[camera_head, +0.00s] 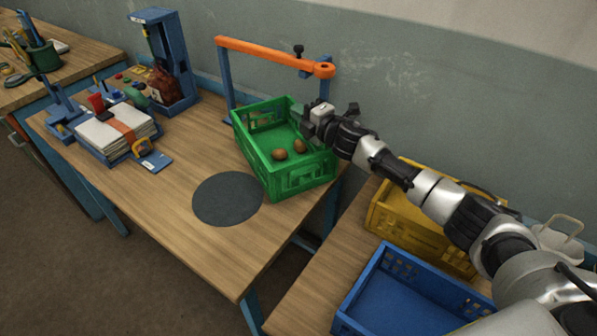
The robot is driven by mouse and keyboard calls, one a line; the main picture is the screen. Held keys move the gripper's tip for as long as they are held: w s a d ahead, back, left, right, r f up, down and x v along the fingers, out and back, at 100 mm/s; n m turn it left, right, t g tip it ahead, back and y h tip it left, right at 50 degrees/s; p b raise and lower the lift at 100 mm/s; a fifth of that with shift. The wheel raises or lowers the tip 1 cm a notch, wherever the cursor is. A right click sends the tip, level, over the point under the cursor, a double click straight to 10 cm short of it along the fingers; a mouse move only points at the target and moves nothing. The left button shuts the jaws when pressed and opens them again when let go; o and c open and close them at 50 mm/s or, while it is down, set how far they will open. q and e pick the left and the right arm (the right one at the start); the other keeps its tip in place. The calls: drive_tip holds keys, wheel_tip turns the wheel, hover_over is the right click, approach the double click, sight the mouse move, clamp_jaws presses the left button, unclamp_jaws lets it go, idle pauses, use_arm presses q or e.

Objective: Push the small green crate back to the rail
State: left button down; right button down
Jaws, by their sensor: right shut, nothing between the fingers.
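The small green crate (297,181) stands upright on the wooden table, with a few round brown items (280,154) inside it. The orange rail (270,54) runs on blue posts along the back of the table, behind the crate. My right gripper (309,121) is shut and empty at the crate's back right, over or beside its rim; I cannot tell whether it touches. My right arm comes in from the lower right and hides part of the crate's right rim. My left gripper is not in view.
A dark round mat (227,199) lies in front of the crate. A yellow crate (420,232) and a blue crate (402,300) stand at the right. Papers (116,133) and a blue stand (165,60) occupy the table's left. The table's front middle is clear.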

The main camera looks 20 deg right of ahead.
drive_tip(key=p, duration=0.4)
hover_over(299, 160)
drive_tip(key=s+a, duration=0.2)
drive_tip(key=s, duration=0.3)
wheel_tip(299, 160, down, 10)
drive_tip(key=shift+w+d+b, duration=0.1)
drive_tip(key=shift+d+b, duration=0.05)
drive_tip(key=shift+b, duration=0.5)
drive_tip(key=shift+w+d+r, duration=0.1)
drive_tip(key=shift+w+r, duration=0.1)
drive_tip(key=shift+w, duration=0.05)
drive_tip(key=shift+w+d+f+p, duration=0.1)
drive_tip(key=shift+w+f+p, duration=0.05)
drive_tip(key=shift+w+p, duration=0.15)
drive_tip(key=w+b, duration=0.1)
drive_tip(key=w+d+b, duration=0.1)
drive_tip(key=w, duration=0.3)
drive_tip(key=shift+w+d+f+b, duration=0.1)
drive_tip(key=shift+w+d+b, duration=0.05)
drive_tip(key=shift+d+b, duration=0.25)
drive_tip(key=shift+w+d, duration=0.1)
drive_tip(key=shift+w, duration=0.2)
drive_tip(key=shift+s, duration=0.15)
